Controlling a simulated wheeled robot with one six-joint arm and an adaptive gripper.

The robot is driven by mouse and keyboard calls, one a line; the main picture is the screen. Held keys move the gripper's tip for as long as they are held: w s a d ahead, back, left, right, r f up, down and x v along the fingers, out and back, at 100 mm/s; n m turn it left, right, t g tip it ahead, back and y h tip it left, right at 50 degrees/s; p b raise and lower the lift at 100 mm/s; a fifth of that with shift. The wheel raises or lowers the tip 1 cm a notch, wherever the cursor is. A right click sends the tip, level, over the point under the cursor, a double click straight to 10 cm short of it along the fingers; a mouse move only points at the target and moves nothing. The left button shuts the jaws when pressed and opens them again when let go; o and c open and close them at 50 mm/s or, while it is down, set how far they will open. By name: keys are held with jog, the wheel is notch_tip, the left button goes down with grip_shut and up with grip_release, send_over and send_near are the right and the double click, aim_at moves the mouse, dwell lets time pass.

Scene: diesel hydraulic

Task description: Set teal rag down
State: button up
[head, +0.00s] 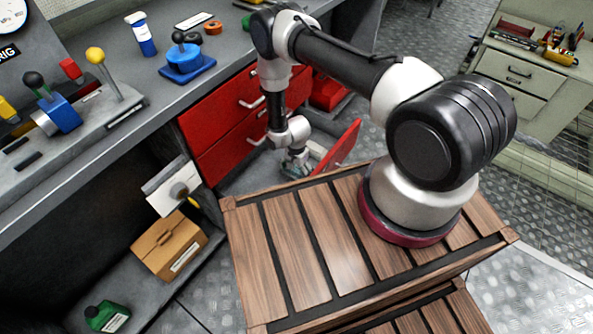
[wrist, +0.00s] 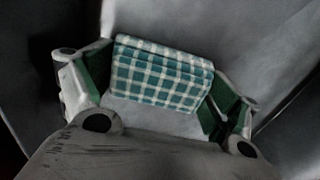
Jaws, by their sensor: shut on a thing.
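The teal and white checked rag (wrist: 160,78) lies between the two fingers of my gripper (wrist: 160,92) in the wrist view. My gripper is shut on it, with the green-lined fingers at its left and right ends. Grey surfaces surround the rag there, and I cannot tell whether it touches them. In the head view my gripper (head: 296,166) points down, low beside a red panel (head: 341,147) that looks like the front of a pulled-out drawer. The rag is small and mostly hidden there.
Red drawers (head: 228,120) with pale handles sit under the grey workbench (head: 215,70). A wooden slatted platform (head: 290,250) lies in front. A cardboard box (head: 168,246) and green jug (head: 107,316) stand on the low shelf. A blue-based device (head: 184,60) stands on the bench.

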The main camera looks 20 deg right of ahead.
aim_at(296, 169)
jog(key=shift+f, duration=0.15)
jog(key=o, duration=0.8)
notch_tip(296, 169, up, 12)
jog(key=shift+r, duration=0.2)
jog(key=shift+s, duration=0.1)
